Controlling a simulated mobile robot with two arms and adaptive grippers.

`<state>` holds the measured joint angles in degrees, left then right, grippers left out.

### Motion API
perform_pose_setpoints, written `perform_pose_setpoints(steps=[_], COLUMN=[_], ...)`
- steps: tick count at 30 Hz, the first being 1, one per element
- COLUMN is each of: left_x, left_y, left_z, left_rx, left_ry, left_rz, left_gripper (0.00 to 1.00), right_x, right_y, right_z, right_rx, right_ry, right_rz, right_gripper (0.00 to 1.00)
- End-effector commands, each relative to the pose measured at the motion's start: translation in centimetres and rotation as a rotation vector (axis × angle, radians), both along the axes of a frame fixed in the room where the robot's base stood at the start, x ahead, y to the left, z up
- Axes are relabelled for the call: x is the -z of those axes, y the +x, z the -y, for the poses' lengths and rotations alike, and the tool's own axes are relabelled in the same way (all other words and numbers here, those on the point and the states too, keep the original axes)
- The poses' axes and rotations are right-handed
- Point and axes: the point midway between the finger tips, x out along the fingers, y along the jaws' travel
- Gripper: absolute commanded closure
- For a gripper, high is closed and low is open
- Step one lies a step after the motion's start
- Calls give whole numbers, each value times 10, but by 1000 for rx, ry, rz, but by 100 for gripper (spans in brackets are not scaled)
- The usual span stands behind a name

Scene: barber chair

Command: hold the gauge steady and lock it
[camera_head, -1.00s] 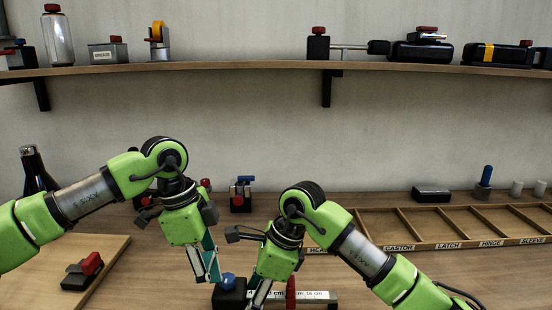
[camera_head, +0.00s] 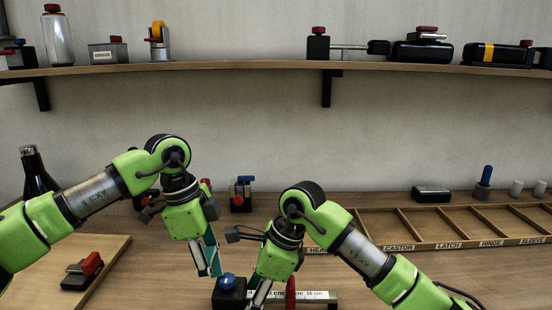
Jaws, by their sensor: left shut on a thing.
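The gauge (camera_head: 229,296) lies at the bottom edge of the head view, a black block with a blue knob (camera_head: 228,281) at its left end. A pale scale (camera_head: 315,296) with cm marks runs right from it, and a red upright part (camera_head: 290,291) stands on it. My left gripper (camera_head: 211,272) points down at the block's back-left edge and is shut on the gauge; the exact contact is hard to see. My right gripper (camera_head: 258,299) points down in front of the scale, just right of the blue knob. Its tips are small and partly cut off, so its opening is unclear.
A wooden board with a red-topped black clamp (camera_head: 81,272) lies at the left. A labelled compartment tray (camera_head: 450,244) is at the right. A dark bottle (camera_head: 38,175) and a blue-handled block (camera_head: 241,194) stand behind. A shelf (camera_head: 240,68) crosses the wall above.

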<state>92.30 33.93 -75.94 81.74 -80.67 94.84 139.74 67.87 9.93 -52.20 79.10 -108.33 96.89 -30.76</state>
Motion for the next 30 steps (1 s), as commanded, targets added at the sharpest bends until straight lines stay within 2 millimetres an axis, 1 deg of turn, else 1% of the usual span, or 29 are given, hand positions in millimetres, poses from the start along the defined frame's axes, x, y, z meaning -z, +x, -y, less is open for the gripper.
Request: perform_pose_setpoints(steps=[6,15,17,27,30], left_x=[0,-2,-7,-47,-56], left_y=[0,3,3,3,3], left_z=[-1,-8,-7,-7,-7], left_rx=[0,0,0,0,0], left_ry=[0,-1,-1,0,-1], left_rz=[0,0,1,2,0], left_gripper=[100,100,100,100,100], right_x=[-1,-2,-2,-1,-1], right_y=[0,0,0,0,0], right_z=[0,-1,-1,0,0], right_rx=[0,0,0,0,0], right_ry=[2,3,3,3,3], right_rz=[2,2,2,2,2], right_gripper=[96,96,96,96,96])
